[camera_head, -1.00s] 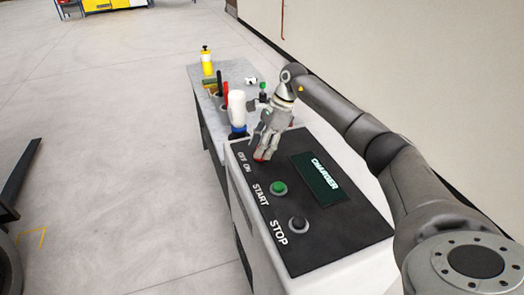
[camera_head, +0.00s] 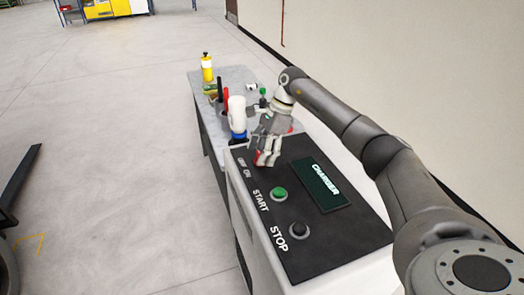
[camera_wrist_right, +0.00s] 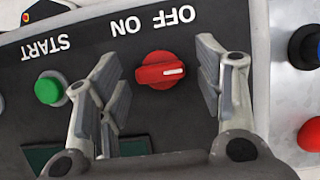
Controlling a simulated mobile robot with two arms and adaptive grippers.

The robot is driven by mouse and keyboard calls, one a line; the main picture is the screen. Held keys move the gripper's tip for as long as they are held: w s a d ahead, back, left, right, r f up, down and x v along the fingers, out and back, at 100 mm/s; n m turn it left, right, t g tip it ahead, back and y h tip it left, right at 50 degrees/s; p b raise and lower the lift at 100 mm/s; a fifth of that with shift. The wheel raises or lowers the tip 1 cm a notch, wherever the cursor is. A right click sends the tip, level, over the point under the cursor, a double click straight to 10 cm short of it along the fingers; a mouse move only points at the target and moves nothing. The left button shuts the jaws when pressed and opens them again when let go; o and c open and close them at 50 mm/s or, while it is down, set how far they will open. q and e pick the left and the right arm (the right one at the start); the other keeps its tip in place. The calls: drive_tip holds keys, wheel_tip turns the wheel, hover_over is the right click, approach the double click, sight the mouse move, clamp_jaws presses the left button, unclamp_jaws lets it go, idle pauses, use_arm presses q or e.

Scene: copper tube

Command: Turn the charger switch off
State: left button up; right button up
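The charger's black panel (camera_head: 305,238) carries a red rotary switch (camera_wrist_right: 160,71) beside the OFF and ON labels. In the right wrist view the switch's white mark points to the right, and the labels appear upside down above it. My right gripper (camera_wrist_right: 162,95) is open, with one finger on each side of the switch and gaps showing on both sides. In the head view my right gripper (camera_head: 268,158) is low over the far end of the panel and mostly hides the switch. My left gripper is not in view.
A grey table (camera_head: 212,119) behind holds a white bottle (camera_head: 237,112) and a yellow bottle (camera_head: 207,68). A wall stands to the right.

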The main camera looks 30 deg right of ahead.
drive_tip(key=v, duration=1.2)
drive_tip(key=shift+f, duration=0.1)
idle(0.4)
